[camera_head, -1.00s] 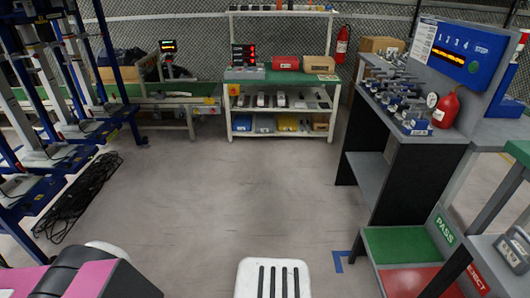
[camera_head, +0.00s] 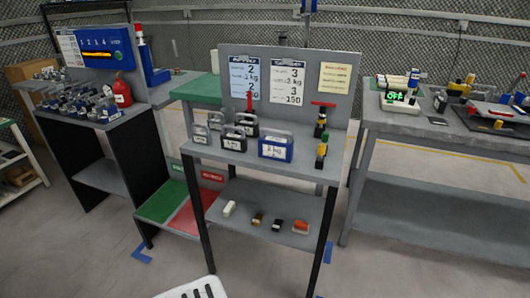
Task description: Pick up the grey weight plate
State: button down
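Several block-like weights with handles stand on the upper shelf of the grey stand (camera_head: 180,152) in the middle of the view. Two grey ones are at the left: one in front (camera_head: 202,137) and one behind (camera_head: 215,121). I cannot tell which of them is the grey weight plate. Black weights (camera_head: 233,140) stand beside them, and a larger blue weight (camera_head: 275,149) stands to the right.
A lower shelf (camera_head: 250,198) holds several small blocks. At the left is a bench (camera_head: 120,122) with many metal pieces and a red can (camera_head: 122,92). A long grey table (camera_head: 410,126) is at the right. Open floor (camera_head: 90,255) lies at the front left.

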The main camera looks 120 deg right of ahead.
aim_at(200, 137)
jog(key=z, duration=4.25)
jog(key=i+l+u, duration=0.15)
jog(key=l, duration=0.45)
jog(key=k, duration=0.05)
